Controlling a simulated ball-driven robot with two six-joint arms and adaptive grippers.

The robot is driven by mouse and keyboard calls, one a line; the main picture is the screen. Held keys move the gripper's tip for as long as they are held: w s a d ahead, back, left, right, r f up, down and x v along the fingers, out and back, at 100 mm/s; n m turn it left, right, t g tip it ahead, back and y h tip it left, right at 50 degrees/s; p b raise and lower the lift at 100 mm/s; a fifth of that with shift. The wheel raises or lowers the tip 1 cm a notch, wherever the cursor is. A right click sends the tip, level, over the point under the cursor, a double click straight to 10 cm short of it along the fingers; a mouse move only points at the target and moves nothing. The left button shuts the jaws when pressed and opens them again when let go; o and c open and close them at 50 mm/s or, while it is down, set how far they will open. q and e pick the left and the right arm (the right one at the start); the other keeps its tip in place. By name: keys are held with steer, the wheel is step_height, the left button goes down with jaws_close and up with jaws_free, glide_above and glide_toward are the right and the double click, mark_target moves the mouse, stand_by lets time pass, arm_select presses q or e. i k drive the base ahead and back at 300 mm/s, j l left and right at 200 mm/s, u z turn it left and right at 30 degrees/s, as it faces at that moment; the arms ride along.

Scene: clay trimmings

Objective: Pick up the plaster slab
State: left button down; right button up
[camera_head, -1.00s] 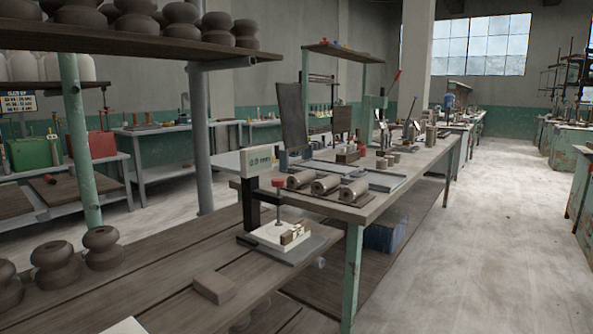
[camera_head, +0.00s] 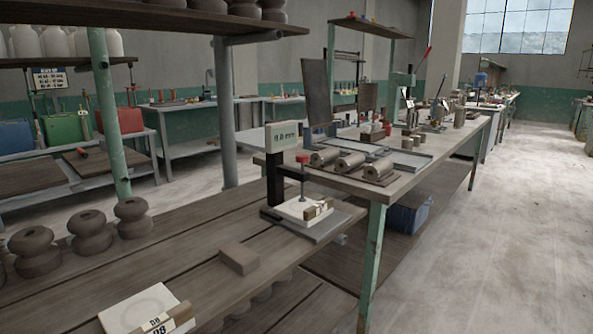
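A pale, off-white slab (camera_head: 142,306) lies on the wooden bench at the bottom left, with a round mark on its top. A small wooden block with dark lettering (camera_head: 165,322) is at its front edge, and the bottom of the frame cuts this off. A second white slab (camera_head: 297,210) sits on the grey base of a gauge stand (camera_head: 275,178), also with a small wooden block at its front. The frames do not tell which one is the plaster slab. Neither of my grippers is in view.
A brown clay block (camera_head: 239,258) lies on the bench between the two slabs. Several dark spool-shaped pieces (camera_head: 88,232) stand at left, near a green post (camera_head: 108,115). A shelf (camera_head: 150,45) overhangs them. A grey table (camera_head: 420,170) stands beyond; the floor at right is open.

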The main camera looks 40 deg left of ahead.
mark_target(306, 214)
steer(key=i+u, duration=0.1)
steer(key=u, duration=0.3)
steer(key=i+u, duration=0.1)
steer(key=u, duration=0.35)
steer(key=i+u, duration=0.1)
steer(key=u, duration=0.3)
steer(key=l+u, duration=0.1)
steer(key=u, duration=0.35)
steer(key=i+l+u, duration=0.1)
steer(key=u, duration=0.3)
